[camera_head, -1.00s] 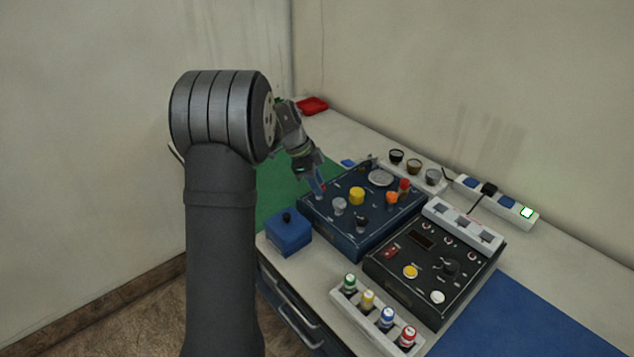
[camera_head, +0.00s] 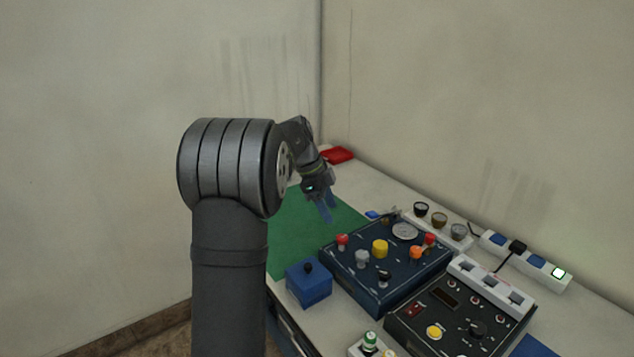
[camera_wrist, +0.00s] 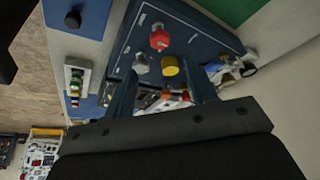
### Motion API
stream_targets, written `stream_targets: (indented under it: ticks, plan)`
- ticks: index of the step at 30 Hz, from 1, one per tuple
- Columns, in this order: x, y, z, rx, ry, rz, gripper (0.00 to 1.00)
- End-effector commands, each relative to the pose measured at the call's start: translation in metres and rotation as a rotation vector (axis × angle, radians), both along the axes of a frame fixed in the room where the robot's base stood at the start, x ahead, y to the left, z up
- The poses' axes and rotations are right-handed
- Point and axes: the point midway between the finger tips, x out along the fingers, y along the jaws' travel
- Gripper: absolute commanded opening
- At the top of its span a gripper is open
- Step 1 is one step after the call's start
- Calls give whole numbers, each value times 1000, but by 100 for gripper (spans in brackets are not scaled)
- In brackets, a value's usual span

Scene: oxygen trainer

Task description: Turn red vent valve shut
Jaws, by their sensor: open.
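A red knob (camera_head: 342,240), which I take to be the vent valve, stands at the left corner of the dark blue panel (camera_head: 372,287). It shows clear in the wrist view (camera_wrist: 159,38), with a grey knob (camera_wrist: 141,64) and a yellow knob (camera_wrist: 169,66) beside it. Its marking is too small to read, so I cannot tell its turned position. My gripper (camera_head: 325,208) is open and empty, above and behind the red knob, apart from it. Its two blue fingers show in the wrist view (camera_wrist: 160,68), with nothing held between them.
An orange knob (camera_head: 416,252) and a second red knob (camera_head: 430,238) sit at the panel's right. A blue box (camera_head: 308,284) stands in front left, a black panel (camera_head: 455,335) at right. A green mat (camera_head: 290,225) gives free room at left.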

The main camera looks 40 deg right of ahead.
Motion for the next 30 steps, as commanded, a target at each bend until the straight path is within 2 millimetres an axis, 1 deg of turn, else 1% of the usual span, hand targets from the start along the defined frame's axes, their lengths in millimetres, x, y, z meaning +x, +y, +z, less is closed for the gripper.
stream_targets:
  ticks: [1, 3, 6, 9, 12, 17, 30]
  plan:
    - [5, 3, 13, -3, -4, 2, 52]
    - [9, 8, 28, -3, -4, 1, 52]
    - [15, 13, 46, -2, -3, 2, 52]
    - [19, 17, 60, -2, -2, 2, 52]
    - [21, 20, 70, -1, -1, 2, 52]
    - [22, 22, 75, 1, 1, 1, 52]
    - [22, 22, 75, 0, 0, 0, 52]
